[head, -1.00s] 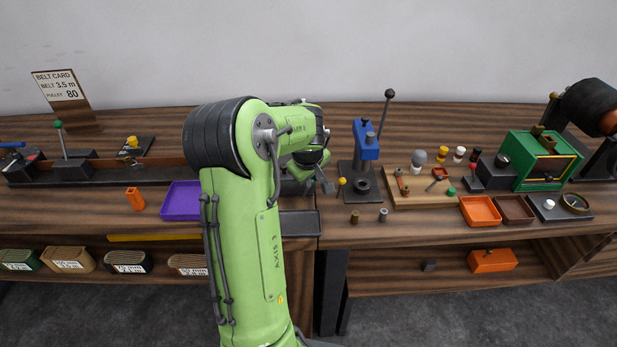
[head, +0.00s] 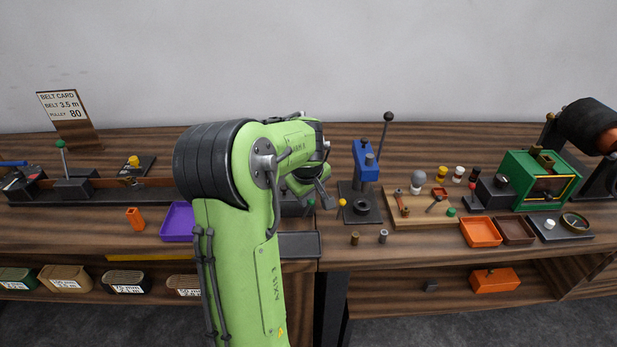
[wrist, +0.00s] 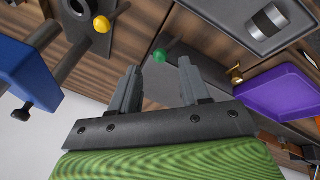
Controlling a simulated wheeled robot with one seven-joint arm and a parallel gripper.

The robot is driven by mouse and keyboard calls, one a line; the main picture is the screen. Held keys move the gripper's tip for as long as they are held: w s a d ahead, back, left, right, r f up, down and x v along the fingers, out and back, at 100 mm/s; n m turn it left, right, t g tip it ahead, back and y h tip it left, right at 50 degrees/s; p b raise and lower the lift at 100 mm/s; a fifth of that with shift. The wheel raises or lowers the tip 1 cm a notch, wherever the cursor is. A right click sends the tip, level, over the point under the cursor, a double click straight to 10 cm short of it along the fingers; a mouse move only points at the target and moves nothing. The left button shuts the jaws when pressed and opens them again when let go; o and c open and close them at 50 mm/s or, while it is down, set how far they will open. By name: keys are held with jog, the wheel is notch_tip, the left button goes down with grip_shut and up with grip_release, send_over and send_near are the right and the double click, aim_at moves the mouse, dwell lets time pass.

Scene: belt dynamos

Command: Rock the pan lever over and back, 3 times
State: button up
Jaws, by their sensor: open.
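A lever with a green ball knob (wrist: 159,55) stands on a dark block (wrist: 180,70) in the wrist view, and its knob also shows in the head view (head: 311,203) beside my gripper. The frames carry no label naming it the pan lever. My gripper (wrist: 158,72) is open, its two grey fingers apart, with the green knob showing in the gap between the fingertips. I cannot tell whether a finger touches it. My gripper in the head view (head: 322,197) is partly hidden by my green arm, which also hides most of the block.
A yellow ball knob (wrist: 101,24) sits close by, at the blue press (head: 366,160). A purple tray (wrist: 275,95) and a dark tray (wrist: 280,38) holding a silver cylinder (wrist: 268,20) lie on the other side. A wooden tool board (head: 430,218) is farther right.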

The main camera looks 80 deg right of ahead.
jog(key=p+v, duration=0.2)
jog(key=v, duration=1)
